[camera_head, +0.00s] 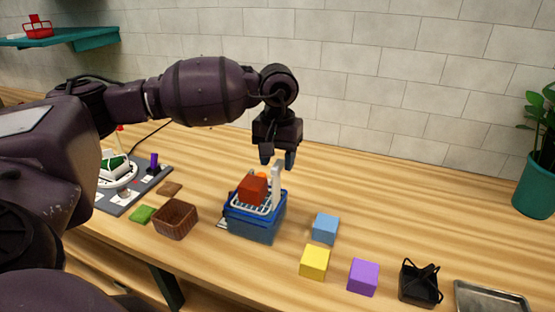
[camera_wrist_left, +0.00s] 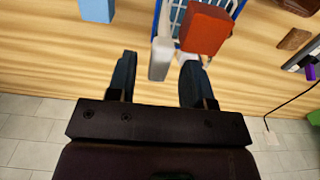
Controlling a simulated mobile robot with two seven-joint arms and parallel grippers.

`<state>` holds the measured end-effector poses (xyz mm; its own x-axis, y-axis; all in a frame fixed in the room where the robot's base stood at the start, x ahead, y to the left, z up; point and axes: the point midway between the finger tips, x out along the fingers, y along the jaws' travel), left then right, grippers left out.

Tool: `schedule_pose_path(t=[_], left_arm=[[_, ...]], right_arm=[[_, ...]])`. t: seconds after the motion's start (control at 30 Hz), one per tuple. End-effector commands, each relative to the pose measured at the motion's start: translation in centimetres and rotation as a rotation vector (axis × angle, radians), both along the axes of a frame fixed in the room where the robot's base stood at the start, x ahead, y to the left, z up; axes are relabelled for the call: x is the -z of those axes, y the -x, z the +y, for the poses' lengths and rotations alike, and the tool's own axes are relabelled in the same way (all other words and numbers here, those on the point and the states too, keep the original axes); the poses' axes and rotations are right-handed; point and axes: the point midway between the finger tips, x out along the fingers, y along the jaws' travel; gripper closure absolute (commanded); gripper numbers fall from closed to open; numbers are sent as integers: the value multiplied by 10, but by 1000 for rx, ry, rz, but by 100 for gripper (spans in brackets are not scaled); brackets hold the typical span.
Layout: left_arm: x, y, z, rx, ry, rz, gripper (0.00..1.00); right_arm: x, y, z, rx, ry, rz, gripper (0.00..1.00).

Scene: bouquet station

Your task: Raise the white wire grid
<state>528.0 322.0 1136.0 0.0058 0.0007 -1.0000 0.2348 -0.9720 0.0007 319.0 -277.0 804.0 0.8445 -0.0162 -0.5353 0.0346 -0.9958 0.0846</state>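The white wire grid (camera_head: 264,210) sits at the top of a blue crate (camera_head: 254,229). A white upright handle (camera_head: 276,184) stands up at its back right side. A red block (camera_head: 252,190) rests on the grid, with something orange partly hidden behind it. My left gripper (camera_head: 278,160) points down just above the handle, open and empty. In the left wrist view the handle (camera_wrist_left: 160,58) shows between the two spread fingertips, and they do not appear to touch it. Part of the grid (camera_wrist_left: 178,14) shows beside the red block there. My right gripper is not in view.
A brown wicker basket (camera_head: 175,219) stands left of the crate. Blue (camera_head: 325,228), yellow (camera_head: 315,263) and purple (camera_head: 363,277) blocks lie to the right, near a black holder (camera_head: 420,284) and a metal tray (camera_head: 490,298). The tabletop behind the blocks is clear.

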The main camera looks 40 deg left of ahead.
Motion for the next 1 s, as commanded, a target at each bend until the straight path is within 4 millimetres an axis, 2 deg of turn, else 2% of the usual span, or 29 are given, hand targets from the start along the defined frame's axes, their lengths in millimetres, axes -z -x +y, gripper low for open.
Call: schedule_pose_path(t=[0.23, 0.37, 0.8, 1.0], left_arm=[[1, 1, 0, 1, 1, 3, 53], [-7, 0, -1, 1, 1, 1, 53], [-81, 0, 0, 0, 0, 1, 53], [-101, 0, 0, 1, 1, 2, 53]], right_arm=[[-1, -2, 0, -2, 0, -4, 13], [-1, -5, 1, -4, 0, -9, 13], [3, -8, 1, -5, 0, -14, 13], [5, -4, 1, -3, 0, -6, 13]])
